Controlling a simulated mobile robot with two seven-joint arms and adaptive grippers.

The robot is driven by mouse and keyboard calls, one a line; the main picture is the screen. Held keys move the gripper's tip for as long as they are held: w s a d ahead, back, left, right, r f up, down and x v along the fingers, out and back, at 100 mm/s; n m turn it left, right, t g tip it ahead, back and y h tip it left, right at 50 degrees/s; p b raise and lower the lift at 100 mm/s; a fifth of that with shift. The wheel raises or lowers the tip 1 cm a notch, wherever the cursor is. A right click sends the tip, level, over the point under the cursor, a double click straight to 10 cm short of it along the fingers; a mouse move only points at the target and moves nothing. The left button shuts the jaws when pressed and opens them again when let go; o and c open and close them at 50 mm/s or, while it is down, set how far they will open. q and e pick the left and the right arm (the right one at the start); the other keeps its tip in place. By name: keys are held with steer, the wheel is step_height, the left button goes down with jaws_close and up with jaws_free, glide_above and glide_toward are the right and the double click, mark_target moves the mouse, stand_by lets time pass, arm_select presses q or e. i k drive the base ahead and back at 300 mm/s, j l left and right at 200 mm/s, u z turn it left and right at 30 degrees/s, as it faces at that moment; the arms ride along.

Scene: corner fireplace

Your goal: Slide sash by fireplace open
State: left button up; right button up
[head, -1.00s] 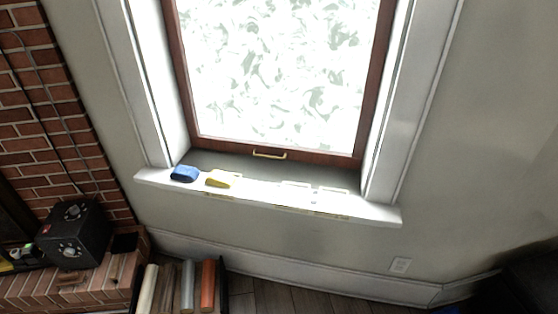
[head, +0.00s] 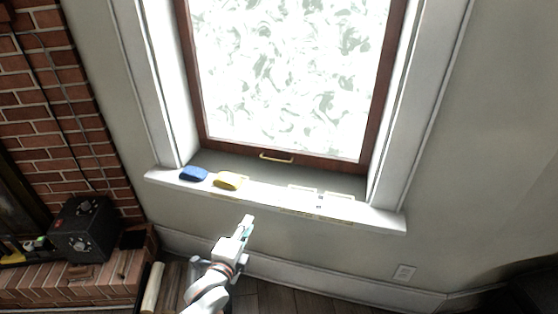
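The window sash (head: 325,162) has a dark reddish-brown frame around bright patterned glass. Its bottom rail sits low in the white window opening, just above the sill, so the sash looks closed. A small brass-coloured handle (head: 276,157) is on the bottom rail. My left gripper (head: 248,222) is in front of and below the sill in the picture, apart from the handle and pointing up toward the window. Its fingertips look close together, but I cannot tell whether they are open or shut. My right gripper is out of view.
A blue object (head: 193,173) and a yellow object (head: 229,181) lie on the left part of the white sill (head: 375,216). A black box (head: 83,230) stands on the brick hearth at left. The sill's right part looks mostly clear.

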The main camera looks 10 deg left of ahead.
mark_target(396, 9)
steer(key=i, duration=0.5)
steer(key=i+l, duration=0.15)
steer(key=i, duration=0.35)
